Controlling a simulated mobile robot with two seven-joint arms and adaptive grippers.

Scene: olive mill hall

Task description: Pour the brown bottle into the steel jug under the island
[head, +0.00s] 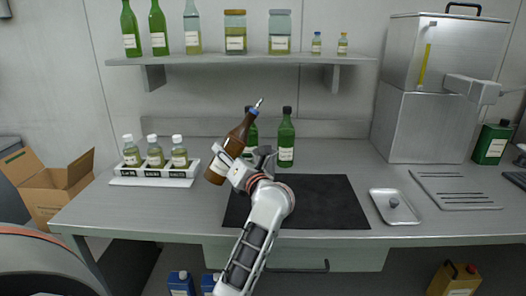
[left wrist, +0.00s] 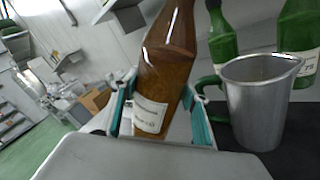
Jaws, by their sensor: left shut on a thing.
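The brown bottle (head: 238,138) has a pale label, a blue collar and a metal spout. My left gripper (head: 222,168) is shut on its lower part and holds it tilted, with the spout toward the upper right. In the left wrist view, the bottle (left wrist: 165,70) is between the teal-padded fingers of the left gripper (left wrist: 160,112). My right gripper is not in view.
Green bottles (head: 286,138) stand behind the dark mat (head: 325,200). A white rack (head: 150,180) with small bottles is left, a metal tray (head: 395,207) right, and a large steel tank (head: 425,125) back right. A shelf (head: 240,60) with bottles and jars hangs above.

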